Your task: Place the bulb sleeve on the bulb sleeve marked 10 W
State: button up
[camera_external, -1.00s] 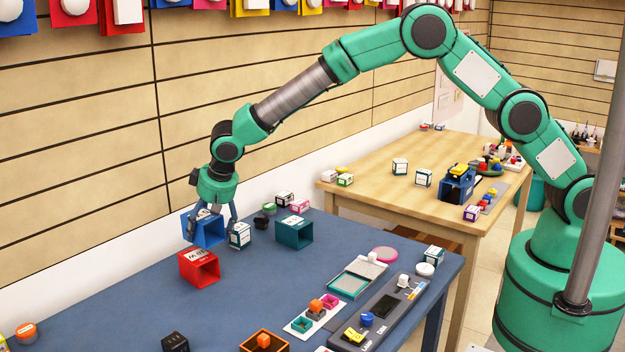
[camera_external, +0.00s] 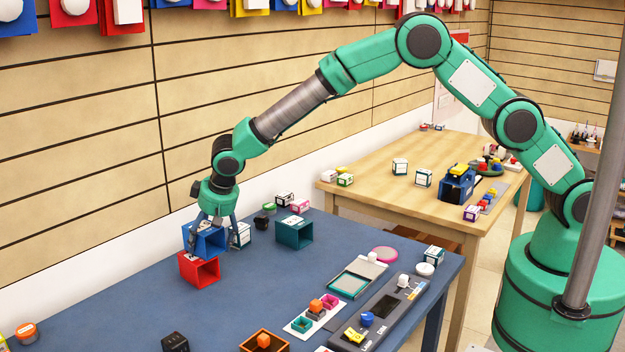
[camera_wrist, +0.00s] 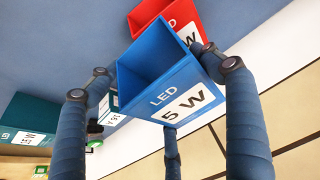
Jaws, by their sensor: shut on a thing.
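My gripper (camera_external: 209,220) is shut on a blue open-ended sleeve (camera_external: 205,243) and holds it off the blue table. The red sleeve (camera_external: 200,270) stands on the table just below the blue one. The blue sleeve hides most of the red one's top label. I cannot tell whether the two touch. In the wrist view the red sleeve (camera_wrist: 150,12) shows behind the blue one; its wattage is not readable there.
A white-labelled box (camera_external: 241,235) stands close to my fingers on the right. A dark teal sleeve (camera_external: 294,232) stands further right, with small boxes (camera_external: 285,198) behind it. Trays and a grey device (camera_external: 375,310) lie toward the front right. The table's left middle is clear.

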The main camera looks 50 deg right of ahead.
jog(key=shift+f, duration=0.15)
jog(key=o, duration=0.9)
jog(key=p+v, duration=0.2)
jog(key=v, duration=1)
jog(key=shift+r, duration=0.25)
dwell(0.3)
